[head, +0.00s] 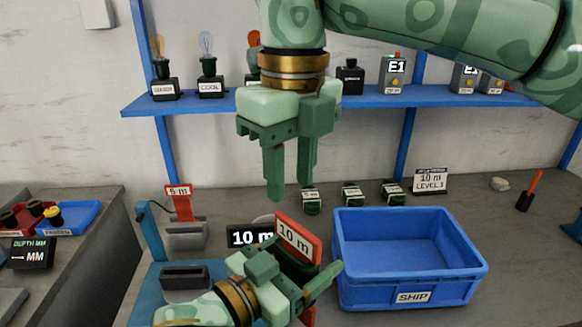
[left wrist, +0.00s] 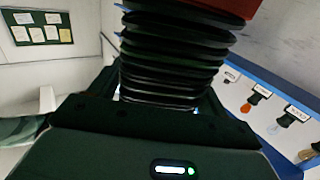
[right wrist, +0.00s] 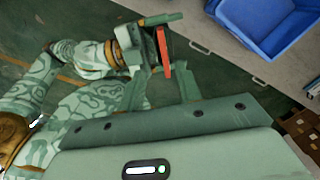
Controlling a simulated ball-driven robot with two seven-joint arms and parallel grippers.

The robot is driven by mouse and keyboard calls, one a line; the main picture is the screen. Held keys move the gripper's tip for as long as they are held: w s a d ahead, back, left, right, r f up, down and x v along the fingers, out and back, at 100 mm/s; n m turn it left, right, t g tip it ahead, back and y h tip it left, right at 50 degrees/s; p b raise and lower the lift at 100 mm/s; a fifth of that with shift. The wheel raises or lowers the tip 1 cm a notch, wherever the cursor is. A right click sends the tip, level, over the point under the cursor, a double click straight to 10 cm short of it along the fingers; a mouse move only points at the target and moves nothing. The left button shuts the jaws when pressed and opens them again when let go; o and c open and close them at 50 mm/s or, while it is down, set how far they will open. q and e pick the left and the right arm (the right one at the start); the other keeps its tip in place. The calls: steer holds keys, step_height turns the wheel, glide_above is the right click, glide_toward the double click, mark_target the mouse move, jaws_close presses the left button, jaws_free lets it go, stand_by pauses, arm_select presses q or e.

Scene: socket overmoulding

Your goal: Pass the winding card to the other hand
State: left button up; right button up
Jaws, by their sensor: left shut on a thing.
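The winding card (head: 298,238) has red end plates, a "10 m" label and dark cable wound between them. In the left wrist view the ribbed dark winding (left wrist: 178,55) fills the space before the jaws, with a red edge above. My right gripper (head: 290,186) is open and empty, fingers pointing down above the card and apart from it. In the right wrist view the card's red plate (right wrist: 163,50) shows beyond the open fingers. The left jaws partly hide the card's lower part.
A blue SHIP bin (head: 410,278) stands empty to the right of the card. Small labelled pots and a blue shelf (head: 430,98) lie behind.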

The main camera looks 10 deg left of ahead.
mark_target(291, 245)
step_height(291, 245, down, 12)
steer(key=shift+s, duration=0.15)
stand_by(0.3)
jaws_close()
arm_select(q)
steer(key=o, duration=1.2)
steer(key=shift+o, duration=0.2)
steer(key=shift+f, duration=0.1)
